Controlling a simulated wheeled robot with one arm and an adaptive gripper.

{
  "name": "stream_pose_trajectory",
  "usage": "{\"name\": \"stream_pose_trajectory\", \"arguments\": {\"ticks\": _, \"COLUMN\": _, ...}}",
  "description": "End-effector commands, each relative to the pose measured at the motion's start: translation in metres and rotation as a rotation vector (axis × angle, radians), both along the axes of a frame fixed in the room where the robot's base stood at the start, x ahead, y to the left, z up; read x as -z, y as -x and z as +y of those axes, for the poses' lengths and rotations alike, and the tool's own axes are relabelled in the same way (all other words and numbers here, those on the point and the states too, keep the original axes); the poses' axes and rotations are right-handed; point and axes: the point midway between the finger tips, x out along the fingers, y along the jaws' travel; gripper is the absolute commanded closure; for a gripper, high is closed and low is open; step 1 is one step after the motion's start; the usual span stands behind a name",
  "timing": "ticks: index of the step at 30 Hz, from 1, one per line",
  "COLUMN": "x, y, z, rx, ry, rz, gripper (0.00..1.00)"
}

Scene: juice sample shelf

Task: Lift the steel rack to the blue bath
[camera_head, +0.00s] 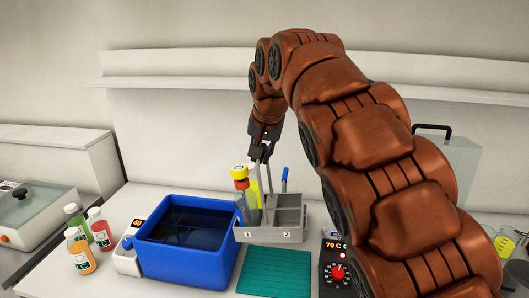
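The steel rack (268,236) is a grey open-topped box with several compartments, and a "2" shows on its front. Its left end meets the right side of the blue bath (186,266) in the picture; I cannot tell whether it rests on the table or hangs just above it. Bottles with a yellow cap (240,171) and a red cap (239,186) stand in its left part. The bath holds dark liquid. My gripper (261,158) points down over the rack, close to its upright metal handle (269,185). Its fingertips are too small to read.
A teal mat (274,271) lies in front of the rack. A "70 C" heater box (335,272) stands right of the mat. A "40" controller (129,251) adjoins the bath's left side. Several juice bottles (79,252) stand farther left. My arm hides much of the right side.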

Motion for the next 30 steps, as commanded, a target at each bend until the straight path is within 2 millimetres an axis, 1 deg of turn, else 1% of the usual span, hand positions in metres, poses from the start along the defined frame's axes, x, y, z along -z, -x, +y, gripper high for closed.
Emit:
{"name": "stream_pose_trajectory", "arguments": {"ticks": 7, "x": -0.002, "y": 0.0, "z": 0.001, "rx": 0.0, "ry": -0.002, "rz": -0.004, "gripper": 1.0}}
{"name": "stream_pose_trajectory", "arguments": {"ticks": 10, "x": -0.002, "y": -0.001, "z": 0.004, "rx": -0.001, "ry": -0.001, "rz": -0.003, "gripper": 1.0}}
{"name": "stream_pose_trajectory", "arguments": {"ticks": 30, "x": -0.003, "y": -0.004, "z": 0.044, "rx": -0.001, "ry": -0.001, "rz": -0.003, "gripper": 1.0}}
